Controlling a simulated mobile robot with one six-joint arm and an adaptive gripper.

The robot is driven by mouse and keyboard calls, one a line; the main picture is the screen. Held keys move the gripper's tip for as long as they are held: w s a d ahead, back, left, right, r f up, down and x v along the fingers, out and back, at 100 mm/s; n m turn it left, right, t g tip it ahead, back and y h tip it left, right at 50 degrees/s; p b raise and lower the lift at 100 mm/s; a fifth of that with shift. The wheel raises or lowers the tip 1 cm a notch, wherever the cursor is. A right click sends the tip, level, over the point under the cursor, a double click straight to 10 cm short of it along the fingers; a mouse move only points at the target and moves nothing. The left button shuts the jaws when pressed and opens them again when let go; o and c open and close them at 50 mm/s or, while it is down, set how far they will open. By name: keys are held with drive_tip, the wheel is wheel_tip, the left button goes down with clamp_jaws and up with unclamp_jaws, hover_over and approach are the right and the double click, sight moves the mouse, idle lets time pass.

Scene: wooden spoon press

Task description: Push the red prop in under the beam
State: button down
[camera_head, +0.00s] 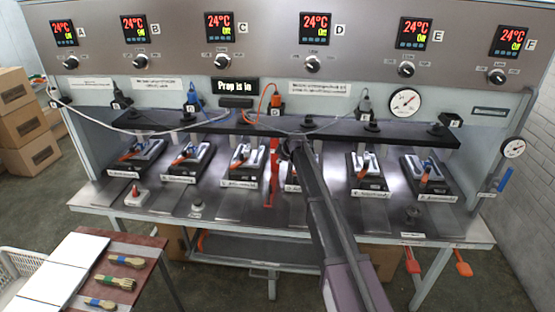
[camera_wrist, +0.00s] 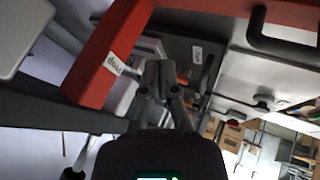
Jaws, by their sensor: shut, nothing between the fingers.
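The red prop (camera_head: 273,172) stands upright on the press bed near the middle in the head view, left of my gripper. Its upper end is close to the front edge of the long black beam (camera_head: 400,135). I cannot tell from here how far under the beam it stands. In the wrist view a large red bar with a white label, seemingly the prop (camera_wrist: 103,55), lies just left of my fingers. My gripper (camera_head: 290,147) is shut and empty beside the prop; its closed fingers (camera_wrist: 160,82) show in the wrist view. I cannot tell whether they touch the prop.
Several black press stations (camera_head: 185,163) line the bed under the beam. A panel with temperature displays (camera_head: 219,27) and a sign reading "Prop is in" (camera_head: 235,85) is above. Boxes (camera_head: 25,125) stand far left.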

drive_tip(key=shift+p+v, duration=1.8)
drive_tip(key=shift+v, duration=0.8)
drive_tip(key=s+d+f+m+g+h, duration=0.1)
drive_tip(key=s+d+m, duration=0.4)
drive_tip(key=s, duration=0.9)
drive_tip(key=s+d+f+m+g+h, duration=0.1)
drive_tip(key=s+d+m, duration=0.4)
drive_tip(key=s+d, duration=0.5)
drive_tip(key=s+d+f+m+g+h, duration=0.1)
drive_tip(key=s+d+m+g, duration=0.3)
drive_tip(key=s, duration=1.4)
drive_tip(key=d+m+h, duration=0.1)
drive_tip(key=d+m, duration=0.1)
drive_tip(key=d, duration=0.2)
drive_tip(key=shift+s+f, duration=0.35)
drive_tip(key=shift+f, duration=0.05)
drive_tip(key=shift+s, duration=0.15)
